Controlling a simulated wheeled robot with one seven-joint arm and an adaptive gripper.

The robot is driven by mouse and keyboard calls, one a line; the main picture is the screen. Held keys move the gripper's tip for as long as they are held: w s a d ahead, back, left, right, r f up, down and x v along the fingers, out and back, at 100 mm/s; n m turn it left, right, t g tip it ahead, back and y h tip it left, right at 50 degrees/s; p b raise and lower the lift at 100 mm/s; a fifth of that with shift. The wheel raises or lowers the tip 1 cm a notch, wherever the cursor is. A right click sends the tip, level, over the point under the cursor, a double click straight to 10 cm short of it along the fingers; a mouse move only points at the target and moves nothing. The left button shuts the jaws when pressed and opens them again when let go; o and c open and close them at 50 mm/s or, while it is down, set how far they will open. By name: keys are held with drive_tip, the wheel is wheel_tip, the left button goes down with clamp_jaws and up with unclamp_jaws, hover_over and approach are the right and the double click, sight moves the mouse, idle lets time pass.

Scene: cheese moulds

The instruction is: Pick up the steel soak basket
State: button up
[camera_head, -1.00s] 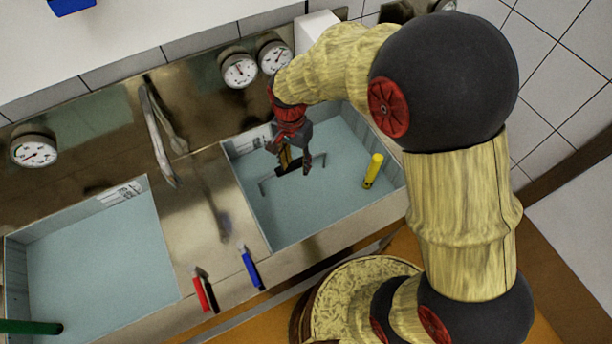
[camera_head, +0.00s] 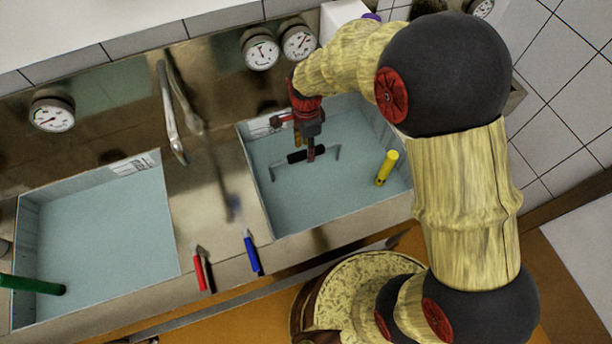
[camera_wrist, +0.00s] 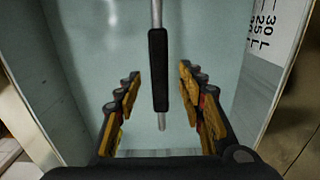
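The steel soak basket shows only as its steel handle with a black grip (camera_head: 298,156) above the pale blue water of the right basin (camera_head: 318,196). Any part of the basket below is hidden in the cloudy water. My gripper (camera_head: 304,146) is over the handle, pointing down. In the wrist view, my gripper (camera_wrist: 160,75) is open, with one finger on each side of the black grip (camera_wrist: 158,72). Gaps show between the grip and both fingers, and the grip runs lengthwise between them.
A yellow cylinder (camera_head: 387,167) stands in the right basin, right of the handle. The left basin (camera_head: 108,245) has a green rod (camera_head: 30,285) at its edge. A steel tap (camera_head: 171,120) rises between the basins. Red (camera_head: 199,270) and blue (camera_head: 252,252) levers are at the front.

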wheel_tip(320, 180, down, 3)
drive_tip(key=shift+r, duration=0.1)
clamp_jaws()
idle(0.5)
drive_tip(key=shift+r, duration=0.1)
idle(0.4)
